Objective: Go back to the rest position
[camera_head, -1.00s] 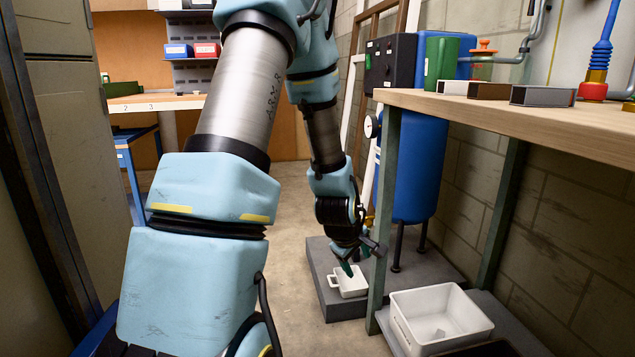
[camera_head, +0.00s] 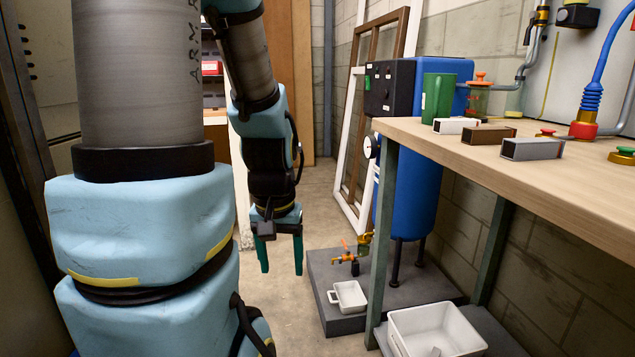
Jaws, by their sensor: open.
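My gripper (camera_head: 281,268) hangs pointing down in the middle of the view, its two green fingers apart with nothing between them. It is left of the low grey plinth and clear of everything around it. My arm fills the left side of the view. A small white handled dish (camera_head: 349,297) sits on the grey plinth (camera_head: 325,320), below a small tap with an orange handle (camera_head: 347,254). The blue tank (camera_head: 414,185) stands behind the dish, with black legs on the plinth.
A wooden workbench (camera_head: 560,185) on green legs runs along the right. It bears a green mug (camera_head: 438,97), small box-shaped blocks and fittings. A white bin (camera_head: 432,335) stands under it. Framed panels (camera_head: 352,110) lean on the back wall. Floor between my gripper and these panels is free.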

